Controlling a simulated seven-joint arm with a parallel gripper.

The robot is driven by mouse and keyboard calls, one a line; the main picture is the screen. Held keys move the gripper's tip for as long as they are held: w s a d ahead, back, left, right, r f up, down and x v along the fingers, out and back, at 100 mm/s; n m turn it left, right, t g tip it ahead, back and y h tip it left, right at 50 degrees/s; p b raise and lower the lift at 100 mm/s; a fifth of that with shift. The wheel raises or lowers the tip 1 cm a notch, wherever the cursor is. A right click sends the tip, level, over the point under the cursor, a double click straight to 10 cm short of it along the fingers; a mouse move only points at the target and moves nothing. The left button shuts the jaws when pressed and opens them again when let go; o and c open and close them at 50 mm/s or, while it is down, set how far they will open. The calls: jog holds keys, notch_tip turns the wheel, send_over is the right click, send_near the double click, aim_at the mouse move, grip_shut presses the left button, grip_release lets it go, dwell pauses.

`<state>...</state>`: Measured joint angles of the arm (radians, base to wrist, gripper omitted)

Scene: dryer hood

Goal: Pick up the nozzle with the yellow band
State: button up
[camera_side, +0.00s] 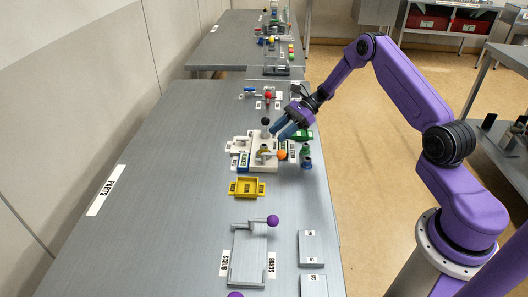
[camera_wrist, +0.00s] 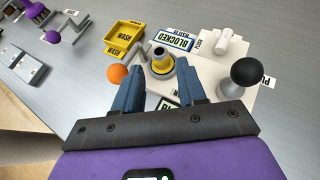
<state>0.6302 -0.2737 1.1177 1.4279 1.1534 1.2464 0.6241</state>
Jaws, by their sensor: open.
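The nozzle with the yellow band (camera_wrist: 161,66) stands on a pale fixture in the wrist view, its dark round end up. It lies between and just beyond the two blue fingertips of my gripper (camera_wrist: 163,76). My gripper is open, with nothing held between its fingers. In the side view my gripper (camera_side: 277,132) reaches in from the right, tilted downward above the white fixture (camera_side: 262,167). I cannot tell there whether the fingers touch the nozzle.
An orange ball (camera_wrist: 117,74) is close by the left finger and a black ball knob (camera_wrist: 245,71) stands to the right. A yellow tray (camera_side: 246,187) and a clamp with a purple ball (camera_side: 272,220) sit nearer the camera. Blue and green parts (camera_side: 306,163) stand near the table's right edge.

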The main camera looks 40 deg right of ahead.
aim_at(264, 145)
jog(key=shift+x, duration=2.5)
grip_shut()
jog(key=shift+r, duration=0.15)
